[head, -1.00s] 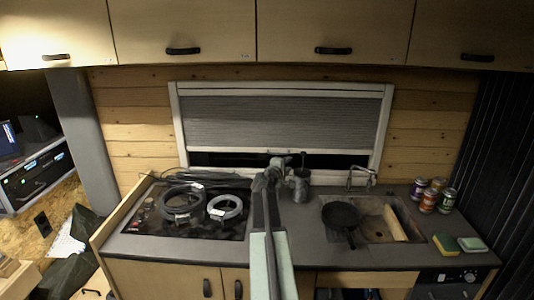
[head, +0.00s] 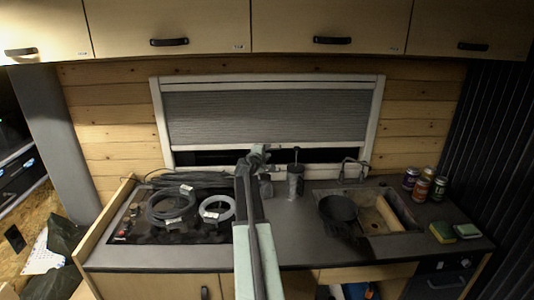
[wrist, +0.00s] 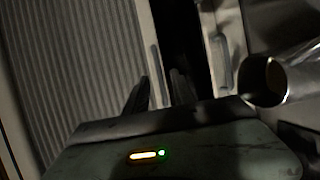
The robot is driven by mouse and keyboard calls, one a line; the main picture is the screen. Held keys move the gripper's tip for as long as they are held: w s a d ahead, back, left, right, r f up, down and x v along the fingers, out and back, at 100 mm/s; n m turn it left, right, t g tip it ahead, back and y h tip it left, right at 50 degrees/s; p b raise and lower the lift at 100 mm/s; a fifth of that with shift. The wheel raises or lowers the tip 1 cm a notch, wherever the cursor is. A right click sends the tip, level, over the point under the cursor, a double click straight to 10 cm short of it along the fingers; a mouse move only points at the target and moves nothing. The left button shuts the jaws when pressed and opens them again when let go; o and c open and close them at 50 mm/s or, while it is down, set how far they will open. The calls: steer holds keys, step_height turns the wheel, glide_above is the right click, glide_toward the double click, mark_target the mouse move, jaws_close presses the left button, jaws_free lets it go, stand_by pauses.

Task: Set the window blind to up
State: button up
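The window blind (head: 265,115) is a grey pleated sheet in a white frame. It covers most of the window, with a dark gap below its pale bottom rail (head: 268,147). In the wrist view the blind (wrist: 75,75) fills the left side, turned on its side, with its rail (wrist: 153,60) beside the dark gap. My gripper (head: 258,151) is in front of the window's lower part. In the wrist view its two dark fingers (wrist: 160,92) stand apart, with the rail's end showing between them. I cannot tell whether they touch it.
Below the window the counter holds coiled hoses (head: 172,207), a metal canister (head: 295,182) close right of my gripper, a black pan (head: 338,209) by the sink, several cans (head: 420,189) and sponges (head: 442,232). Cupboards (head: 330,22) hang above the window.

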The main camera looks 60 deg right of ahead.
steer(key=shift+x, duration=1.1)
jaws_close()
steer(key=shift+s, duration=0.1)
stand_by(0.4)
